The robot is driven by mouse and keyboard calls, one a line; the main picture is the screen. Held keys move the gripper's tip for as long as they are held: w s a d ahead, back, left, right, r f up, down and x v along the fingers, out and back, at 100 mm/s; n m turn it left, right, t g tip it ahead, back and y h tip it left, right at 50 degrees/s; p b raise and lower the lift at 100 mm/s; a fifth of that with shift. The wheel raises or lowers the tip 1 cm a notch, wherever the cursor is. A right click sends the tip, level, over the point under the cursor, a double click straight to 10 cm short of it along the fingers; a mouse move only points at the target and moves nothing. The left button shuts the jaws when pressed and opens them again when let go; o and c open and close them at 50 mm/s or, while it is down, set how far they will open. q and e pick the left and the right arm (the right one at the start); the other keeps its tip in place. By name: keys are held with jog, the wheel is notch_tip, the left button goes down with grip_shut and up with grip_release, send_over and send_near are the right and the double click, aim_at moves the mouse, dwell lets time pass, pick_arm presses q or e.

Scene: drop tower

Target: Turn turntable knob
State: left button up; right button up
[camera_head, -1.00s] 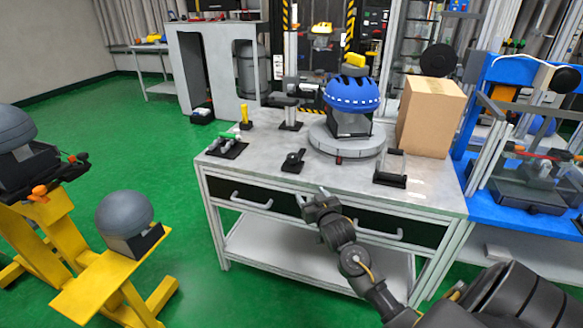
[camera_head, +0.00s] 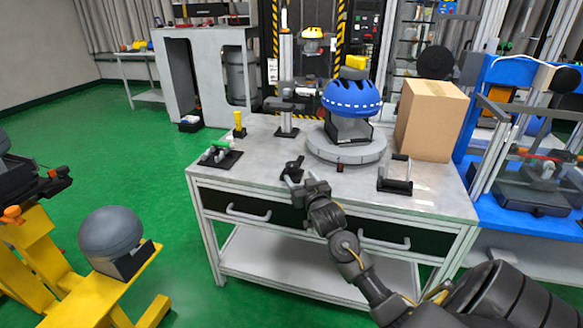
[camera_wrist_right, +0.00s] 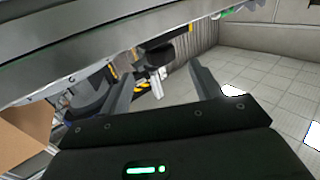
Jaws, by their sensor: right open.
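The round grey turntable (camera_head: 345,150) stands on the workbench, with a blue helmet (camera_head: 351,97) on a dark stand upon it. A small black knob unit (camera_head: 292,168) sits to its front left, near the bench's front edge. In the right wrist view a dark round knob (camera_wrist_right: 158,53) shows just beyond the fingertips, between them. My right gripper (camera_head: 301,181) is open and empty, at the bench's front edge just in front of the knob unit; its fingers are spread in the wrist view (camera_wrist_right: 160,76). They appear apart from the knob. My left gripper is out of view.
A cardboard box (camera_head: 430,118) stands right of the turntable. A post stand (camera_head: 286,110) is behind. Bare bench top lies between them.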

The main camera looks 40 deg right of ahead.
aim_at(295, 170)
jog(key=x, duration=0.6)
jog(key=shift+w+b, duration=0.35)
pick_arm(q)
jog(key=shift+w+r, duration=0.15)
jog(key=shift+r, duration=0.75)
pick_arm(e)
jog(key=shift+w+d, duration=0.3)
jog(key=shift+w, duration=0.35)
jog(key=c, duration=0.9)
jog(key=shift+r+y+p, duration=0.1)
jog(key=shift+y+p, duration=0.2)
jog(key=shift+p, duration=0.2)
jog(key=shift+c, duration=0.2)
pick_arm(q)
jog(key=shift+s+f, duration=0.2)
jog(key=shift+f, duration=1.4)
pick_arm(e)
jog(key=shift+n, duration=0.3)
jog(key=o, duration=0.9)
jog(key=shift+o, duration=0.2)
